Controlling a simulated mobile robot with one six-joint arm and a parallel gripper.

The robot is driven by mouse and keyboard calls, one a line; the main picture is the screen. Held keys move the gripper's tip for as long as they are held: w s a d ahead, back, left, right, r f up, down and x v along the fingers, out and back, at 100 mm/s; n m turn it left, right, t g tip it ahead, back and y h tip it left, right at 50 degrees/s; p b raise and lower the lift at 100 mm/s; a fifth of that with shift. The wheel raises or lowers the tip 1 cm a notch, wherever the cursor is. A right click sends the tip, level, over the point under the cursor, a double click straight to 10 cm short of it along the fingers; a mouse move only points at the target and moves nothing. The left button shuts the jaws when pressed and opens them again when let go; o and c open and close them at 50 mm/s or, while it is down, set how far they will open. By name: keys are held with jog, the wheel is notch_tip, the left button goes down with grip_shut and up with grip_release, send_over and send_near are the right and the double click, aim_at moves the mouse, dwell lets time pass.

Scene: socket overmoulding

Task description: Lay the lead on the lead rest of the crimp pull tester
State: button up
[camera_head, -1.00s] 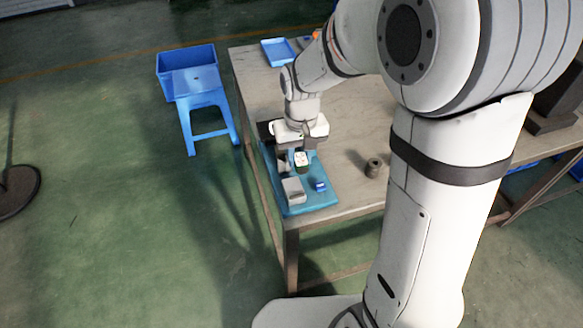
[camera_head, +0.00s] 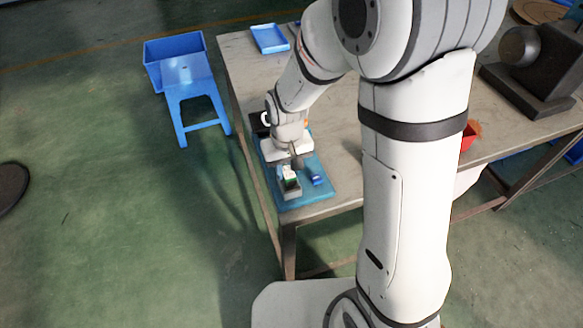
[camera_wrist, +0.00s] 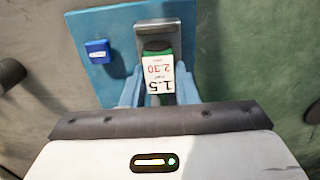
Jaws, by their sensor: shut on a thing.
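My gripper (camera_wrist: 158,92) is shut on a small piece with a green end and a white printed label (camera_wrist: 158,72), seemingly the lead. The labelled piece also shows below the gripper in the head view (camera_head: 290,178). The blue base plate (camera_wrist: 120,80), which appears to be the crimp pull tester's, lies beneath. A grey block with a channel-like top (camera_wrist: 158,35) stands on it, just beyond the labelled piece. I cannot tell whether the two touch. The lead rest cannot be told apart for certain.
A small blue box (camera_wrist: 97,52) sits on the plate beside the grey block. The plate lies near the wooden table's (camera_head: 335,205) front corner. A blue tray (camera_head: 270,39) lies at the back. A blue stool (camera_head: 190,85) and bin stand on the floor to the left.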

jog(key=shift+f, duration=0.1)
jog(key=o, duration=1)
notch_tip(320, 180, up, 12)
jog(key=s+d+r+m+t, duration=0.2)
jog(key=s+d+r, duration=0.3)
jog(key=s+d, duration=0.7)
jog(key=shift+d+m+t+p, duration=0.3)
jog(key=shift+d+m+p, duration=0.15)
jog(key=shift+d+m, duration=0.25)
jog(key=shift+s+r, duration=0.1)
jog(key=shift+r, duration=0.1)
